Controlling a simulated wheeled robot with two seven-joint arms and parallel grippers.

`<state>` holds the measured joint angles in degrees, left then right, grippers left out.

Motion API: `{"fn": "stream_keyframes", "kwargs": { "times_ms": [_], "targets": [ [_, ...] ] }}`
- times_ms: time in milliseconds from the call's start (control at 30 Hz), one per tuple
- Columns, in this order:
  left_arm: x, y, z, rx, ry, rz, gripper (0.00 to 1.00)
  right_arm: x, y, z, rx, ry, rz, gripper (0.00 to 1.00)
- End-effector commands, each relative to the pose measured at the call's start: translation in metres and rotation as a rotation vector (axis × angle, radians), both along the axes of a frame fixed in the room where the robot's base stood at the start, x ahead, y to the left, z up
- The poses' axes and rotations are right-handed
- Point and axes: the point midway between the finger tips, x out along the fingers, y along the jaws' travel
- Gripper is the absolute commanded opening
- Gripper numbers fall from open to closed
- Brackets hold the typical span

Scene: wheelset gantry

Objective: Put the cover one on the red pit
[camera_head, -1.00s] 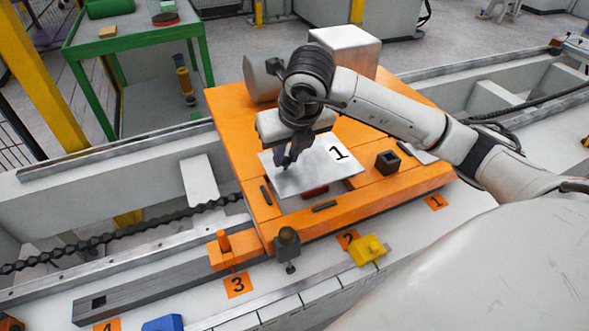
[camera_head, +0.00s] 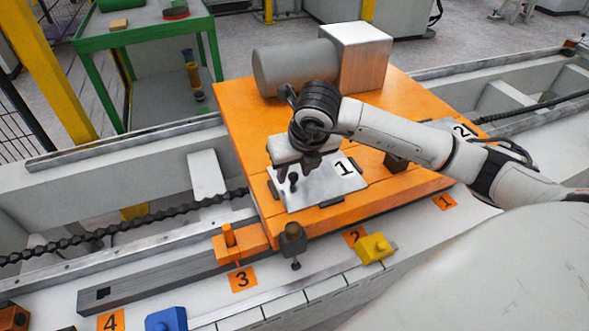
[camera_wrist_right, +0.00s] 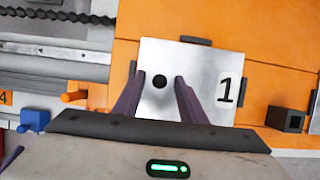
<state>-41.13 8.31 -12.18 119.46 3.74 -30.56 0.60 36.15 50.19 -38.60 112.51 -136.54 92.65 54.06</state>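Cover one (camera_head: 322,190), a silvery plate marked 1 with a dark knob, lies flat on the orange platform, over the place where red showed earlier. The red pit is hidden now. In the right wrist view the plate (camera_wrist_right: 208,62) sits among dark edge strips. My right gripper (camera_head: 287,180) is just above the plate at its knob. In the right wrist view its fingers (camera_wrist_right: 156,84) stand apart on either side of the knob, with gaps showing. My left gripper is not in view.
A plate marked 2 (camera_head: 462,130) lies behind my right arm. A grey cylinder (camera_head: 292,70) and a pale block (camera_head: 357,55) stand at the platform's back. A yellow piece (camera_head: 375,248), an orange block with a peg (camera_head: 241,244) and a blue piece (camera_head: 166,320) line the front.

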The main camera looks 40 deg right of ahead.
Motion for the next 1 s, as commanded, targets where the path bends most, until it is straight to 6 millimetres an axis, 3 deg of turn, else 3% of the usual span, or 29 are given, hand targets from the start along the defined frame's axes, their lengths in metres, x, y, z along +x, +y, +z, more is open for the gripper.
{"fn": "stream_keyframes", "kwargs": {
  "times_ms": [267,700,1000],
  "targets": [
    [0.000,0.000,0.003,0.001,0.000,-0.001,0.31,-0.003,0.001,0.013,0.001,-0.003,0.001,0.38],
    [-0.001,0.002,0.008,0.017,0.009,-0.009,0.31,-0.035,0.009,0.094,0.001,-0.005,0.001,0.38],
    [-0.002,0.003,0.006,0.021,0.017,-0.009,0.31,-0.045,0.011,0.112,0.000,-0.001,0.001,0.38]
  ]
}}
